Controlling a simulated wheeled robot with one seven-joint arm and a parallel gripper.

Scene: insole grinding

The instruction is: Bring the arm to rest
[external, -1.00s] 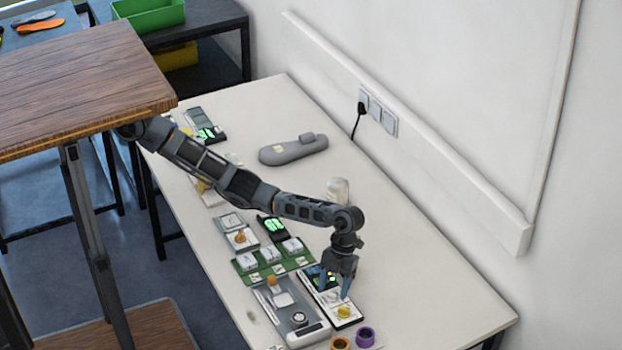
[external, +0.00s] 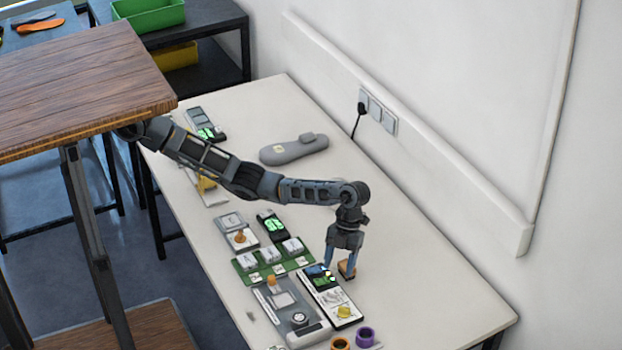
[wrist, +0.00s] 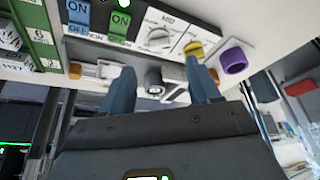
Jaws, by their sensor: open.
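My gripper (external: 341,269) hangs from my outstretched arm above the white bench, fingers down. It is just over the far edge of a black-and-white control panel (external: 332,296). In the wrist view my gripper (wrist: 162,88) shows two blue-grey fingers spread apart with nothing clearly held between them. That view shows the panel (wrist: 135,24) with blue and green ON switches and a yellow knob (wrist: 194,50). A small brown block (external: 347,270) shows beside the right fingertip in the external view; I cannot tell whether they touch.
The white bench (external: 430,285) is clear to the right. A grey device (external: 280,310) and a green board (external: 245,264) lie left of the panel. Orange and purple rings (external: 365,336) sit in front. A grey insole-shaped object (external: 293,149) lies farther back. The wall is at right.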

